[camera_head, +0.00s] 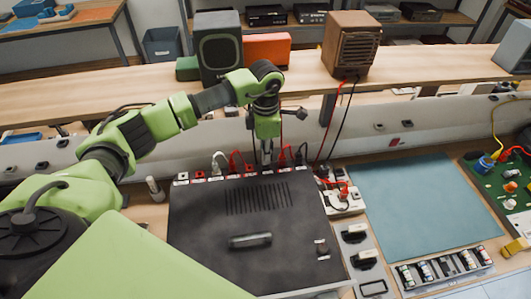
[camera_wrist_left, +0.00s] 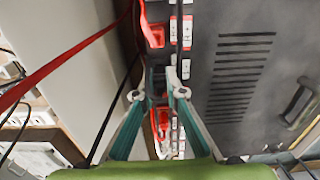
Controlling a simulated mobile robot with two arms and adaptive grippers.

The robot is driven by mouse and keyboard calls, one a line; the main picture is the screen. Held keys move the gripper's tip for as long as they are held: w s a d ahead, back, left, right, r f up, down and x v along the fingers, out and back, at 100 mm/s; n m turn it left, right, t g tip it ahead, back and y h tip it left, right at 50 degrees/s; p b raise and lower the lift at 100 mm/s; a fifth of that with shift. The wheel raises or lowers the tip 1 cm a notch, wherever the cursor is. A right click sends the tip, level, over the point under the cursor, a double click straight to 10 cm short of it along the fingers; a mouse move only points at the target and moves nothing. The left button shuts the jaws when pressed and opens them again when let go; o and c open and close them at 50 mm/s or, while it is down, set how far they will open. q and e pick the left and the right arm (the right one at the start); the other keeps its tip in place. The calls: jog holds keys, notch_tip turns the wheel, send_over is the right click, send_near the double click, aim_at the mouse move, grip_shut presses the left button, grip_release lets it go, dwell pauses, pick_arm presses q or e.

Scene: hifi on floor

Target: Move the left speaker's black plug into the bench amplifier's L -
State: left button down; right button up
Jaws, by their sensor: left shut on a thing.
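The bench amplifier (camera_head: 205,235) is a dark box with a vented top, and a row of labelled sockets runs along its far edge. In the head view my left gripper (camera_head: 267,155) points down at that row, near its middle. In the wrist view my left gripper (camera_wrist_left: 157,97) is shut on a small dark piece, apparently the black plug (camera_wrist_left: 158,78); the fingers partly hide it. I cannot tell whether it is seated in a socket. A red plug (camera_wrist_left: 155,37) sits beside it along the row. The socket labels are too small to read. My right gripper is not in view.
A dark speaker (camera_head: 219,48) and a brown speaker (camera_head: 350,47) stand on the shelf behind. Red and black cables hang near the sockets. A small white module (camera_head: 345,203) stands right of the amplifier, and a blue-green mat (camera_head: 410,210) lies clear further right.

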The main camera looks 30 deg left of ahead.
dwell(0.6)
pick_arm(q)
jog(key=shift+f+b, duration=0.8)
jog(key=shift+b, duration=0.1)
dwell(0.8)
dwell(1.0)
jog(key=shift+f+b, duration=0.2)
jog(key=shift+b, duration=0.5)
dwell(1.5)
jog(key=c, duration=2)
grip_release()
